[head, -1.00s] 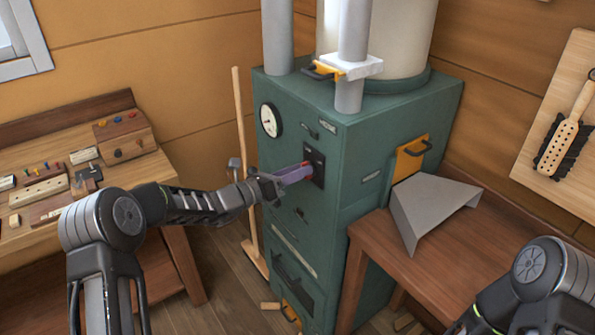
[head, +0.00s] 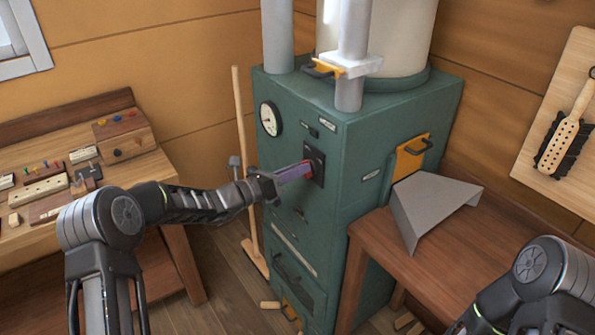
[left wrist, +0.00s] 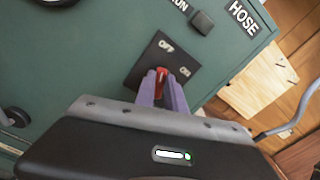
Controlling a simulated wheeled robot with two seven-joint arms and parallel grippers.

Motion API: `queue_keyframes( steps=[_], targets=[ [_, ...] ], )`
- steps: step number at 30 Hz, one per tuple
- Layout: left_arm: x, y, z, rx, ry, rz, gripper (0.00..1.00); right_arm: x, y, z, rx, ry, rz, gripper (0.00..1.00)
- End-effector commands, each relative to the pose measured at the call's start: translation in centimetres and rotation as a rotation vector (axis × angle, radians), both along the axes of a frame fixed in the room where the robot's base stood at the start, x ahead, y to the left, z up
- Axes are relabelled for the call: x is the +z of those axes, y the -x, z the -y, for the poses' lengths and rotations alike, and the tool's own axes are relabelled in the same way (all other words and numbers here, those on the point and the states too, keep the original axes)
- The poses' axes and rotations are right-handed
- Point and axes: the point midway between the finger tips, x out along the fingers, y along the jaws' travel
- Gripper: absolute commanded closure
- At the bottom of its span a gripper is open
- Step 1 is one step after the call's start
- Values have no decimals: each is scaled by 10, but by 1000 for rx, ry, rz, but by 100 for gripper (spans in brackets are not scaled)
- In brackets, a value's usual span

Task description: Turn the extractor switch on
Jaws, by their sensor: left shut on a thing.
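The extractor switch is a red lever (left wrist: 161,75) on a black plate (left wrist: 146,62) marked OFF and ON, on the front of the green cabinet. In the head view the plate (head: 319,160) shows on the cabinet face, at the tips of my left gripper (head: 306,168). The purple fingers of my left gripper (left wrist: 163,88) are closed around the red lever in the left wrist view. The fingers hide the lower part of the lever, and I cannot tell which marking it points to. My right gripper is out of view; only part of that arm shows at lower right.
The green cabinet (head: 345,215) has a round gauge (head: 271,120) and a yellow gate (head: 341,67) on its pipe. A brown table (head: 400,250) with a grey hood-shaped piece (head: 425,205) stands to the right. A workbench (head: 125,170) is at left, and a broom (head: 241,150) leans between.

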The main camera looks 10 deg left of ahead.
Motion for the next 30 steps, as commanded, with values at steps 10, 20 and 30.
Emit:
queue_keyframes(
  steps=[10, 20, 30],
  targets=[
    [-6, 1, 0, 1, -110, 112, 100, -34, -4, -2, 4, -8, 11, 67],
    [-9, 2, 2, 1, -311, 315, 100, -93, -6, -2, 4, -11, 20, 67],
    [-9, 4, 4, 2, -536, 538, 100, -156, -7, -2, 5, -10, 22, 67]
  ],
)
